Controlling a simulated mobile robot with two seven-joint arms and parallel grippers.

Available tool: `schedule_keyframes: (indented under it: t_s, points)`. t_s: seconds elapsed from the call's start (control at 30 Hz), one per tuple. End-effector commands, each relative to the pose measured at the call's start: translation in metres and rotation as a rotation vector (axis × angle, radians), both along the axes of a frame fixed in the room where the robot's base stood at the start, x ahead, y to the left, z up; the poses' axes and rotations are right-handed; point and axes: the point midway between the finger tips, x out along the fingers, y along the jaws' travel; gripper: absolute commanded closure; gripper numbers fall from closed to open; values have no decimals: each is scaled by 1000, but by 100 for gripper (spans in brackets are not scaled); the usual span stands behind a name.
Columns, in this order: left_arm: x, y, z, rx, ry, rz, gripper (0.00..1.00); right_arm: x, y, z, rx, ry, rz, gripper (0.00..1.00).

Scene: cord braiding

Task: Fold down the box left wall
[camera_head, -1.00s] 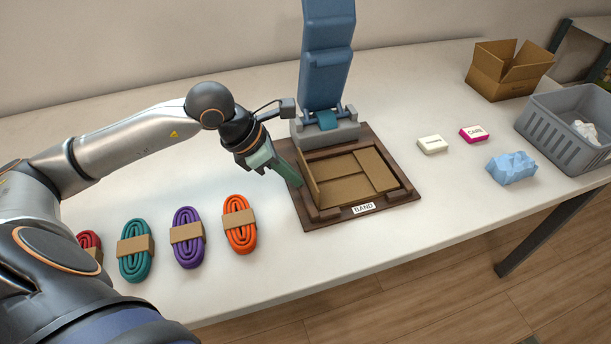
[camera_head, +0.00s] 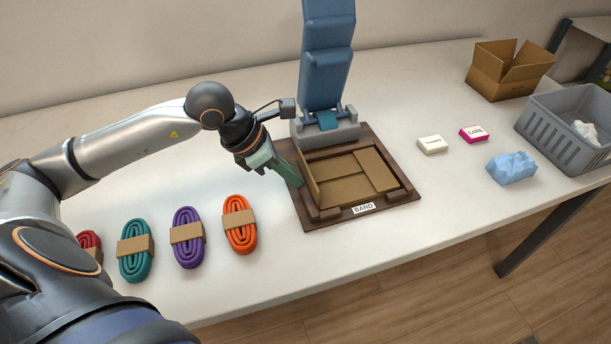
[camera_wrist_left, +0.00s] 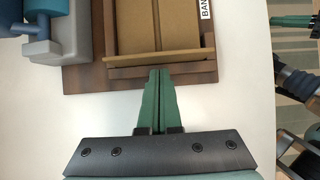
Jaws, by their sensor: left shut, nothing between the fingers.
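A brown cardboard box (camera_head: 345,190) sits in a dark wooden frame (camera_head: 410,198) labelled BAND. Its left wall (camera_head: 309,185) stands up, while flat cardboard panels lie to its right. My left gripper (camera_head: 294,187) is shut and empty, its green fingers pointing down just outside that wall. In the left wrist view, the shut fingertips (camera_wrist_left: 158,74) are at the frame's edge beside the wall (camera_wrist_left: 160,57); whether they touch it I cannot tell. What looks like my right gripper's green fingers (camera_wrist_left: 292,20) shows small at that view's right edge; their opening is unclear.
A blue hinged press (camera_head: 326,65) stands behind the frame. Red, teal (camera_head: 136,252), purple (camera_head: 187,238) and orange (camera_head: 239,224) cord bundles lie at the left. Two small boxes, blue crumpled material (camera_head: 511,168), a grey crate (camera_head: 550,133) and an open carton (camera_head: 500,82) are at the right.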

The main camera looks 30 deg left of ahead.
Motion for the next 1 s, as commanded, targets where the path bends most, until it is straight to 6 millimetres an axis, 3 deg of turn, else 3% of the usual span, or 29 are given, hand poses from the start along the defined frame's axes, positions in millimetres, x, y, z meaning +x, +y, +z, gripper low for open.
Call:
schedule_keyframes:
  t_s: [1.0]
  points:
    - [13,-11,1,-1,-1,0,100,0,0,3,1,0,-1,100]
